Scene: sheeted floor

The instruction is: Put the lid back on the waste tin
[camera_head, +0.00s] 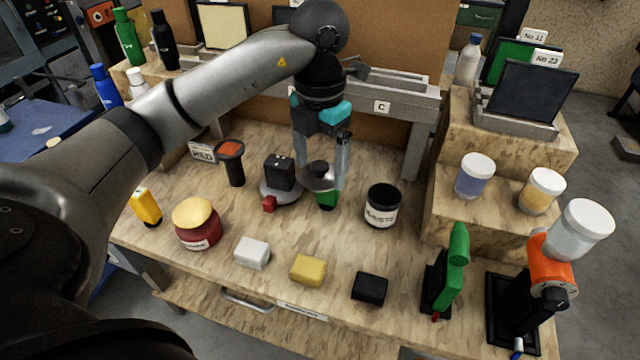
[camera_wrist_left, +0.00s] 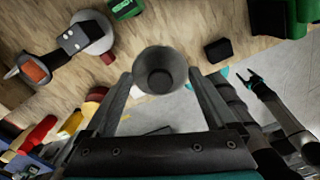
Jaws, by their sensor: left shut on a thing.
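The waste tin (camera_head: 382,207) is a black round pot with a white label, upright on the bench right of my left gripper. My left gripper (camera_head: 321,176) points down and is shut on a grey round lid (camera_head: 318,184) with a dark knob. The lid is held to the left of the tin and apart from it. In the left wrist view the lid (camera_wrist_left: 160,72) shows as a grey round shape between the fingertips. I cannot make out the tin in that view. A dark arm with a small forked end (camera_wrist_left: 256,84), seemingly my right gripper, shows there; its opening is unclear.
A green object (camera_head: 327,199) is partly hidden below the lid. A black box on a grey round plate (camera_head: 278,172) stands left. White, yellow and black blocks (camera_head: 370,288) lie in front. A stepped stand with jars (camera_head: 474,176) is right of the tin.

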